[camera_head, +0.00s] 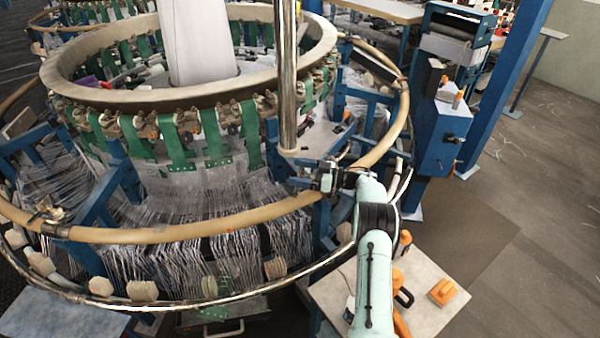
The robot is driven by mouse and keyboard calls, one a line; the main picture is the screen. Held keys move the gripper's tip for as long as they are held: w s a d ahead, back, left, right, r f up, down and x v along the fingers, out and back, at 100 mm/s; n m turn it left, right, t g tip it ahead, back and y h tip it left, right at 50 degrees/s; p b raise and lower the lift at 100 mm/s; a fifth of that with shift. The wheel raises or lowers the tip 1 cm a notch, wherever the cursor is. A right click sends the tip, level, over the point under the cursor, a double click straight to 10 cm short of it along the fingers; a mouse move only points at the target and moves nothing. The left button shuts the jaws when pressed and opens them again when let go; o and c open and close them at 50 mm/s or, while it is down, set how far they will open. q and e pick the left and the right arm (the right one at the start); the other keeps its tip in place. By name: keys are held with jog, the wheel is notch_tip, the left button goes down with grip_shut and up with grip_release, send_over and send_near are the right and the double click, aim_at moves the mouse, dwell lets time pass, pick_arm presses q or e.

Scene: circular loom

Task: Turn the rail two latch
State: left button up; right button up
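The circular loom (210,170) fills the left and middle of the head view. A tan ring rail (190,233) runs around its front, with a thin shiny metal rail (190,304) outside and below it. My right gripper (303,178) reaches in from the lower right at the loom's right front, by the tan rail and the foot of a shiny vertical post (288,80). Its fingers are small and dark against the loom, so I cannot tell whether they are open or touching anything. I cannot make out the rail two latch. My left gripper is out of view.
A pale table (440,315) with an orange object (442,291) stands at the lower right, beneath my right arm. A blue machine frame (440,130) stands right of the loom. Dense white threads (210,200) hang inside the rails. Open floor (540,220) lies at the right.

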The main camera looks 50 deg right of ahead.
jog(key=shift+s+f, duration=0.1)
jog(key=shift+s+d, duration=0.2)
jog(key=shift+s, duration=0.1)
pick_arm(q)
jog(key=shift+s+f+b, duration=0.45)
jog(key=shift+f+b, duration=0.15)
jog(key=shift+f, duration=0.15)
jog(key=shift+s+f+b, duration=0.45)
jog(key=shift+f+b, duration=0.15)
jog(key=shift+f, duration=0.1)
pick_arm(e)
jog(key=v, duration=1.2)
jog(key=shift+s, duration=0.3)
